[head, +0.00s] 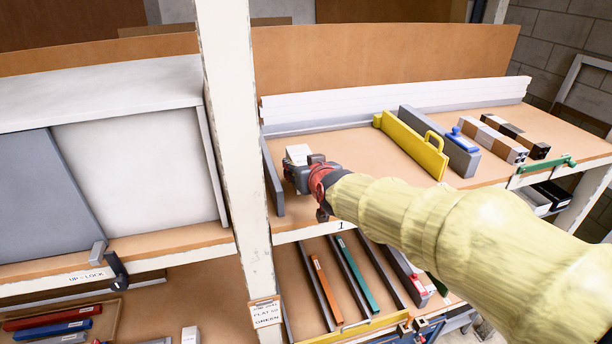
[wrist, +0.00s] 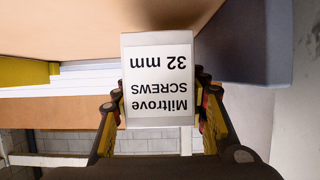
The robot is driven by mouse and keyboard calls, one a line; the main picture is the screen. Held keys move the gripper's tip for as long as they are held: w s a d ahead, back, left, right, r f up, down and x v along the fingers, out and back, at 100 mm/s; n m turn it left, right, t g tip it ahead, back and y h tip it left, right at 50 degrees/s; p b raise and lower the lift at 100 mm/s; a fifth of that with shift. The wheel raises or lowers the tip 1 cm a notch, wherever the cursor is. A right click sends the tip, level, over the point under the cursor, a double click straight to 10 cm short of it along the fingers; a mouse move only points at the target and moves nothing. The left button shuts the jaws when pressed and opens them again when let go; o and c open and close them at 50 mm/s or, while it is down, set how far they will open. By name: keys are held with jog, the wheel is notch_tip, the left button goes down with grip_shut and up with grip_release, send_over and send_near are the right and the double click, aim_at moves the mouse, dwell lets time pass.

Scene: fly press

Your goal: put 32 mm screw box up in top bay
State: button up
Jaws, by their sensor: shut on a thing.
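The 32 mm screw box (head: 298,154) is small and white, held at the left part of the upper shelf. In the wrist view the box (wrist: 158,80) fills the middle, its label "Miltrove SCREWS 32 mm" upside down in the picture. My gripper (head: 305,174) is shut on the box, with a finger on each side of it in the wrist view (wrist: 160,118). The box is in the top bay (head: 345,155) between a grey divider (head: 272,176) on the left and a yellow divider (head: 412,146) on the right. I cannot tell whether its base touches the shelf board.
A cream post (head: 232,130) stands just left of the bay. A grey block (head: 440,140), a blue-handled tool (head: 463,139) and long bars (head: 490,138) lie farther right. A lower shelf holds orange (head: 326,288) and green (head: 355,272) bars. The board between box and yellow divider is bare.

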jog(key=f, duration=0.2)
jog(key=f+b, duration=0.1)
jog(key=shift+s+d, duration=0.1)
jog(key=shift+s, duration=0.15)
jog(key=shift+w+f, duration=0.15)
jog(key=shift+w, duration=0.15)
jog(key=shift+s, duration=0.3)
jog(key=shift+f, duration=0.1)
jog(key=o, duration=1.6)
jog(key=shift+c, duration=0.2)
jog(key=shift+w, duration=0.15)
